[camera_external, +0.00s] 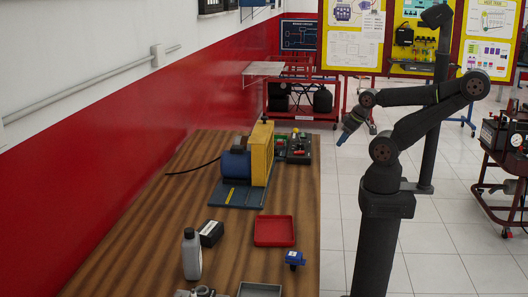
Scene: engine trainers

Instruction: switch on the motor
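The motor (236,163) is a blue cylinder beside a tall yellow housing (262,153), on a dark blue base plate (231,195) on the wooden bench. Just right of and behind the housing is a dark box (300,154) with small red and green parts on top, too small to make out; it may be the control box. My gripper (343,138) hangs in the air to the right of that box, pointing down and left, with blue at its tip. It appears apart from everything; its fingers are too small to tell open from shut.
The wooden bench (130,240) also bears a red tray (274,230), a grey tray (260,290), a grey bottle (192,256), a black box (211,233) and a small blue part (294,258). A black cable (190,170) runs left from the motor. A red wall borders the left side.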

